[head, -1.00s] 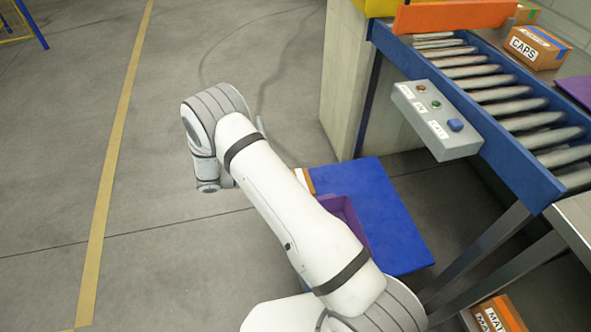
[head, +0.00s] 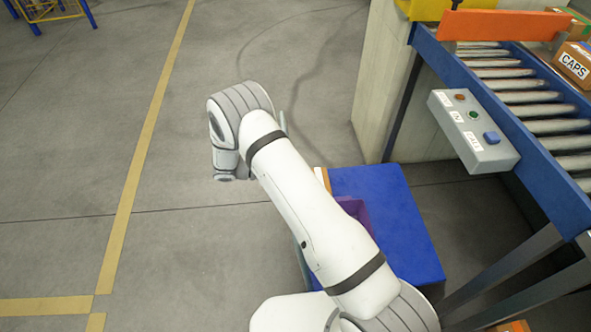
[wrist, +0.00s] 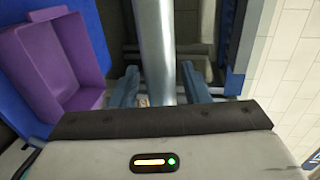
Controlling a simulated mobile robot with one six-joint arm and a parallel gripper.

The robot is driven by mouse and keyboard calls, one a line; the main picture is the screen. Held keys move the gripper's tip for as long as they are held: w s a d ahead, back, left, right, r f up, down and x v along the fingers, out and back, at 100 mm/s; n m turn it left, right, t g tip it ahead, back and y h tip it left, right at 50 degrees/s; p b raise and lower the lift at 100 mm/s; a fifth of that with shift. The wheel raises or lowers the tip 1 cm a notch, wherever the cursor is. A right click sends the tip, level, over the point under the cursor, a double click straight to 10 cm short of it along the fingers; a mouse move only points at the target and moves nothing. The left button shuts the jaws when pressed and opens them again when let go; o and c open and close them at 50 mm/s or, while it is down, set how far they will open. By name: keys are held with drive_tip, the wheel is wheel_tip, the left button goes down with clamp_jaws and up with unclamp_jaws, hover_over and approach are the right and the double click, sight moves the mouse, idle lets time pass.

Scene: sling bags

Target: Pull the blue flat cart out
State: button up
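The blue flat cart (head: 415,240) stands low on the floor, right of my arm in the head view. A purple open bin (head: 355,210) sits on its bed. The cart and bin (wrist: 75,60) also show at the left of the wrist view. A round grey metal post (wrist: 152,50), which looks like the cart's handle, runs between the two fingers of my gripper (wrist: 160,85). In the head view my arm hides most of the gripper and the cart's left side.
A roller conveyor (head: 520,97) with a grey button box (head: 475,135) stands right of the cart. A concrete pillar (head: 375,90) stands behind it. Conveyor legs (head: 505,270) are close on the right. The floor to the left, around the yellow line (head: 150,130), is clear.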

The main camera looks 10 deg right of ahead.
drive_tip(key=a+r, duration=0.1)
drive_tip(key=a, duration=0.6)
drive_tip(key=shift+a+r, duration=0.25)
drive_tip(key=shift+a, duration=0.05)
drive_tip(key=shift+r, duration=0.1)
idle(0.3)
drive_tip(key=s+d+r+m+g+y+p, duration=0.1)
drive_tip(key=s+d+r+m+y+p, duration=0.2)
drive_tip(key=r+m, duration=0.4)
drive_tip(key=s+d+r+m+g+y+p, duration=0.1)
drive_tip(key=s+d+r+m+y, duration=0.25)
drive_tip(key=r, duration=0.55)
drive_tip(key=s+d+r+m+g+y+p, duration=0.1)
drive_tip(key=d+r+m+y+p, duration=0.15)
drive_tip(key=d+r+m, duration=0.5)
drive_tip(key=s+d+r+m+t+y+p, duration=0.2)
drive_tip(key=s+r+m+t+y+p, duration=0.3)
drive_tip(key=s+r+m, duration=1.1)
drive_tip(key=shift+s+m+t+y+p, duration=0.3)
drive_tip(key=shift+s+m+y+p, duration=0.2)
drive_tip(key=shift+m+y+p, duration=0.45)
